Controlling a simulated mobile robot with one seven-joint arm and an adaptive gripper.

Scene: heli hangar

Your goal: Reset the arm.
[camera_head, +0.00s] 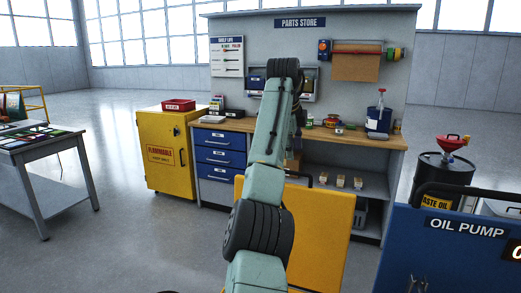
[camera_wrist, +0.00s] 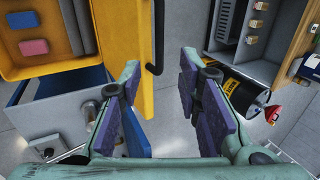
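My arm rises through the middle of the head view, and its upper bend stands in front of the parts store bench (camera_head: 355,139). My gripper is hidden behind the arm there. In the wrist view my gripper (camera_wrist: 160,75) is open, its two purple-padded fingers wide apart. No object is held.
A yellow panel (camera_head: 322,225) stands close behind my arm. A blue oil pump cabinet (camera_head: 455,255) is at right, near a waste oil drum (camera_head: 440,175). A yellow flammable cabinet (camera_head: 160,175) and grey table (camera_head: 50,150) are left. Floor between them is clear.

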